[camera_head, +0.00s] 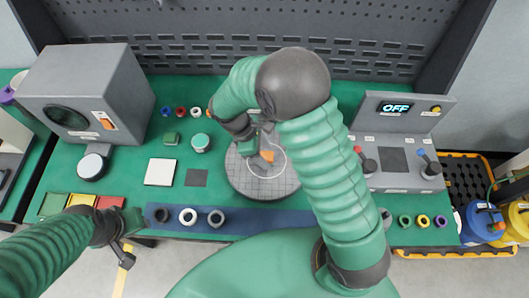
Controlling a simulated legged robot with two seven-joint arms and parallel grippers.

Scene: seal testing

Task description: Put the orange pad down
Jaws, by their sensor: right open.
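A small orange patch, the orange pad (267,156), shows at the tip of my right gripper (258,152). It is over the round grey gridded plate (262,187) in the middle of the table. My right gripper is open, pointing down over that plate, and partly hidden by its own arm. I cannot tell whether the pad touches the plate. My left gripper (125,240) hangs at the front left edge of the table, near the coloured squares, and I cannot tell whether it is open or shut.
A grey box (88,88) stands at the left. A white square (160,172) and a dark square (196,178) lie left of the plate. Rings lie on a blue strip (245,222) along the front. A control panel (395,165) with levers stands at the right.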

